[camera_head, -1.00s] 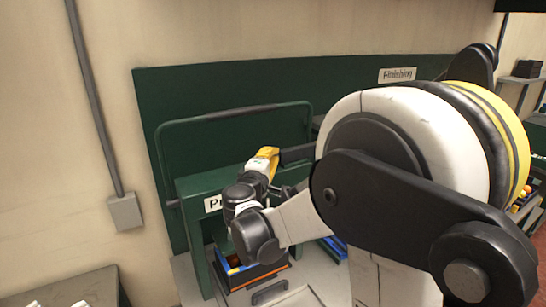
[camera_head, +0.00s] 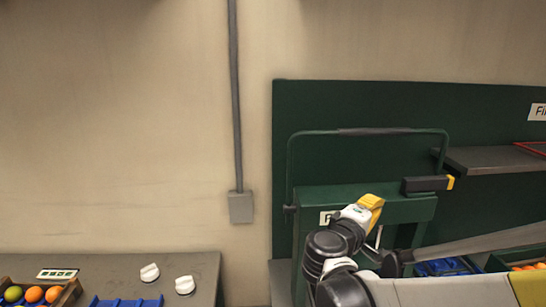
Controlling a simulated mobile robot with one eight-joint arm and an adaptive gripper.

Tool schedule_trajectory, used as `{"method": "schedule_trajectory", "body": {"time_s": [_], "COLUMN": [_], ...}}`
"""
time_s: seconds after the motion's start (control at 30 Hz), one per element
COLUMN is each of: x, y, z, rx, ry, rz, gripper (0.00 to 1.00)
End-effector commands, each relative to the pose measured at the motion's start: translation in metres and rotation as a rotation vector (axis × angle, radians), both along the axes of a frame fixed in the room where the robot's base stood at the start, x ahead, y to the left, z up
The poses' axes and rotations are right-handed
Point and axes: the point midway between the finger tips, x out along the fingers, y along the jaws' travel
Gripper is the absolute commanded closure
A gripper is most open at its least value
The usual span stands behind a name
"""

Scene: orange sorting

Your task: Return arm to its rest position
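My arm reaches in from the lower right, with its black and white wrist joints and yellow band in front of the green press-like stand (camera_head: 408,208). My gripper's fingers cannot be made out among the wrist parts, and no held object shows. Oranges (camera_head: 34,294) and a green fruit (camera_head: 13,293) lie in a crate at the far lower left. More orange fruit (camera_head: 527,266) shows at the right edge, partly cut off.
A grey table (camera_head: 110,264) at lower left bears two white objects (camera_head: 149,272) and a blue tray (camera_head: 125,302). Blue crates (camera_head: 445,267) sit behind my arm. A dark green panel (camera_head: 365,105), a shelf (camera_head: 495,159) and a wall conduit box (camera_head: 241,207) stand behind.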

Motion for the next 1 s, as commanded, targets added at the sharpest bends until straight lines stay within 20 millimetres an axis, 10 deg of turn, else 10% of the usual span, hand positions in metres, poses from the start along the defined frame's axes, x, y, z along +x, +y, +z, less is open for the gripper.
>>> {"method": "schedule_trajectory", "body": {"time_s": [0.23,0.5,1.0], "x": [-0.088,-0.183,-0.213], "y": [-0.001,0.071,0.113], "z": [-0.129,-0.238,-0.258], "rx": [0.561,1.202,1.460], "ry": [0.073,0.106,0.106], "rz": [-0.061,-0.114,-0.126], "gripper": [1.00,1.00,1.00]}}
